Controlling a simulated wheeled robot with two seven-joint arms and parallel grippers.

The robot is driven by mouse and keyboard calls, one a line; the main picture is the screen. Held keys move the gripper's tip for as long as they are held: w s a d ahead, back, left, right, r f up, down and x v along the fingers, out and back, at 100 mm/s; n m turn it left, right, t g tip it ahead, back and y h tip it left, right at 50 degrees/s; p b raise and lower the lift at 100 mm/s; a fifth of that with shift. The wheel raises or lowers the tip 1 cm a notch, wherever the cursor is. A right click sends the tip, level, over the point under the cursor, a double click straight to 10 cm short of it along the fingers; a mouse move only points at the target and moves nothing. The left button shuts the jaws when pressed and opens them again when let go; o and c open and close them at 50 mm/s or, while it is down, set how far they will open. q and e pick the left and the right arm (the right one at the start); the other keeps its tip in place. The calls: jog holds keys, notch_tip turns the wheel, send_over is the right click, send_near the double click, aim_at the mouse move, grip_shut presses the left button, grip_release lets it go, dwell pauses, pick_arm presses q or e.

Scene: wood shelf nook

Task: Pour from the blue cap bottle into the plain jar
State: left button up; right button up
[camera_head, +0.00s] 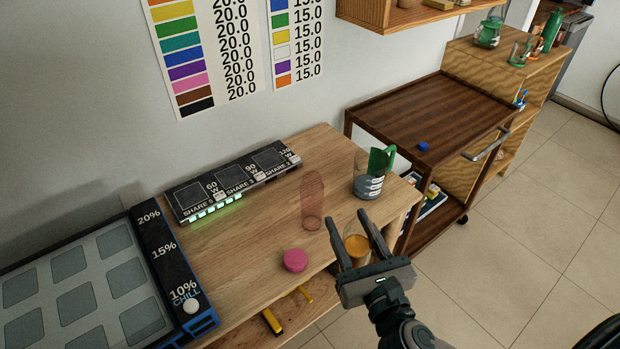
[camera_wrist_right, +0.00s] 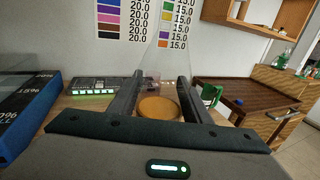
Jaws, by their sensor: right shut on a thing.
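My right gripper (camera_head: 362,222) is shut on a clear glass vessel with orange contents (camera_head: 357,246), above the front right edge of the wooden table. In the right wrist view the orange contents (camera_wrist_right: 159,107) show between the fingers, with clear glass narrowing upward. No cap shows on it. A small blue cap (camera_head: 423,146) lies on the dark brown cart. A clear jar with a green handle (camera_head: 367,184) and greyish contents stands on the table behind the gripper. A slim pinkish see-through bottle (camera_head: 312,201) stands to its left. I cannot tell which vessel is the plain jar. My left gripper is out of view.
A pink cap (camera_head: 294,260) lies near the table's (camera_head: 262,240) front edge. A black scale strip (camera_head: 232,184) lies along the wall. A blue-framed chill tray (camera_head: 165,262) fills the left. The brown cart (camera_head: 440,112) is mostly bare; more green-trimmed vessels (camera_head: 488,34) stand beyond.

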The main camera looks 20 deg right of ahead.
jog(key=shift+w, duration=0.1)
jog(key=w+a+f+n+y, duration=0.1)
jog(key=w+a+f+y, duration=0.1)
jog(key=w, duration=0.4)
jog(key=w+a+f+n+y, duration=0.1)
jog(key=w+a+f+y, duration=0.1)
jog(key=w+a+f, duration=0.3)
jog(key=w+a+f+n+g+y, duration=0.1)
jog(key=w+a+f, duration=0.3)
jog(key=w, duration=0.5)
jog(key=shift+w+a+f+n+y, duration=0.15)
jog(key=shift+w+f+n+y, duration=0.05)
jog(key=shift+f+n+y, duration=0.35)
jog(key=shift+r, duration=0.15)
